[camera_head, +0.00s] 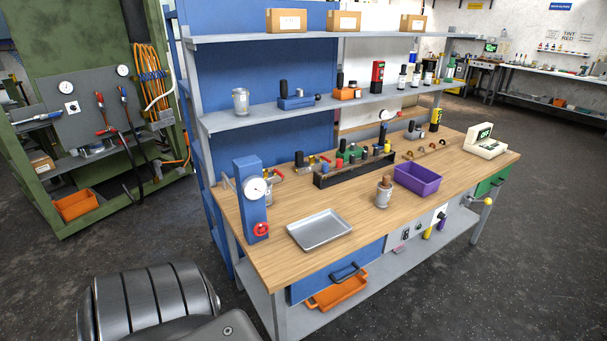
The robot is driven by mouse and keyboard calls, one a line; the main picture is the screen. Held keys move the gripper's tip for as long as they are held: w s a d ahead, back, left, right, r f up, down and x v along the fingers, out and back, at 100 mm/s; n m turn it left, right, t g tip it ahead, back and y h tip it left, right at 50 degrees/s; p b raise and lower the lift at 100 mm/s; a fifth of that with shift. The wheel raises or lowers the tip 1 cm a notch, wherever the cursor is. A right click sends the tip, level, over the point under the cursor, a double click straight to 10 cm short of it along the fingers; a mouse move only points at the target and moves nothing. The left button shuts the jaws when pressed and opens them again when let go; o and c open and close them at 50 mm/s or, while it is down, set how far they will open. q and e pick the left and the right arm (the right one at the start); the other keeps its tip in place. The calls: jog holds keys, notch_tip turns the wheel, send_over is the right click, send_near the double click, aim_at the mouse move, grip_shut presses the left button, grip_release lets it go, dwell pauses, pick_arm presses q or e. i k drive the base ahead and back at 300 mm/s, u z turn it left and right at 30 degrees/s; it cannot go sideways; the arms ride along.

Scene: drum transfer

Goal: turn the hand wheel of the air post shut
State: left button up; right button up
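The air post (248,202) is an upright blue block on the near left corner of the wooden workbench (380,232). A round white gauge sits on its upper front. The hand wheel (262,229) is small and red, low on the front of the post, near the bench top. Nothing covers the wheel. I cannot tell how far it is turned. Neither of my grippers is in view; a dark rounded part at the lower left looks like part of my own arm.
A metal tray (320,231) lies right of the post. A shelf (300,115) overhangs the bench's back. An orange tray (337,291) is below. Floor in front is clear.

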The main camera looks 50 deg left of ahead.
aim_at(262, 231)
jog(key=z, duration=0.85)
jog(key=k, duration=0.9)
jog(key=u, duration=1.25)
jog(key=i, duration=0.5)
